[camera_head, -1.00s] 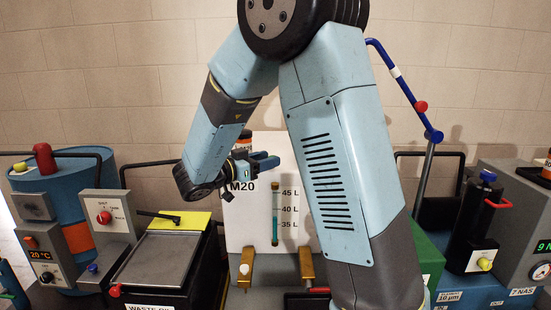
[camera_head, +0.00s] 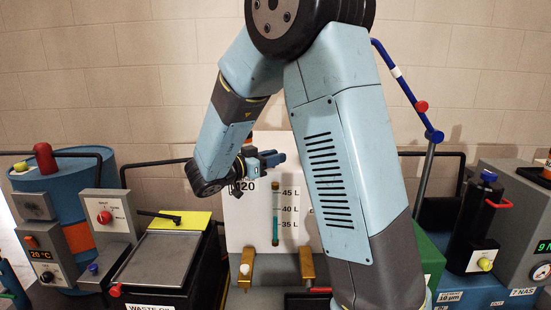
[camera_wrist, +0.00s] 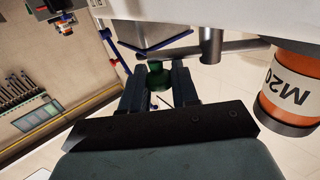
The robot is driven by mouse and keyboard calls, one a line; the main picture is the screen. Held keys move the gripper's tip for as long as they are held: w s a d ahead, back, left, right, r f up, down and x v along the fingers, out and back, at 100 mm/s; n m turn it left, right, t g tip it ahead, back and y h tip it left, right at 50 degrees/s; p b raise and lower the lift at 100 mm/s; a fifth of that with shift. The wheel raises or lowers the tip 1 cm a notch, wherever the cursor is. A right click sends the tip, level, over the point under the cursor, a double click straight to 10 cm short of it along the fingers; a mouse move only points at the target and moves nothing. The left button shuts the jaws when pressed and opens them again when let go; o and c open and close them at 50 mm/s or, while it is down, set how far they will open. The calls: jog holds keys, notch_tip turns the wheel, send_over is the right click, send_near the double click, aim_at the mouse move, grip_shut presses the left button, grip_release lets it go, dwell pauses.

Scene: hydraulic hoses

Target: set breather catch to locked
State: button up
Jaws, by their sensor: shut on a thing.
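My gripper (camera_head: 274,158) is in front of the upper part of the white tank (camera_head: 262,210) with the litre scale. In the wrist view its two fingers (camera_wrist: 158,84) are closed around a small green knob (camera_wrist: 158,74). The knob sits by a grey bar (camera_wrist: 178,51) that runs to a grey post (camera_wrist: 210,45) under the white body. I take this lever to be the breather catch; no locked or unlocked mark is readable. In the head view the gripper and forearm hide the knob and bar.
An orange-and-white M20 canister (camera_wrist: 290,88) is close to the right of the gripper in the wrist view. A waste oil tray (camera_head: 160,258) and a blue drum (camera_head: 75,190) stand left of the tank. A blue-and-grey pole (camera_head: 429,150) stands to the right.

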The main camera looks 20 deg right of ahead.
grip_shut()
jog(key=shift+w+d+n+t+y, duration=0.1)
jog(key=shift+d+n+t+y, duration=0.25)
jog(key=shift+n+t+y, duration=0.55)
jog(key=shift+f+h, duration=0.1)
jog(key=shift+h, duration=0.2)
jog(key=o, duration=0.7)
grip_release()
jog(key=shift+a, duration=0.15)
jog(key=shift+a, duration=0.3)
jog(key=v, duration=1.3)
jog(key=shift+s+f, duration=0.15)
jog(key=shift+s, duration=0.1)
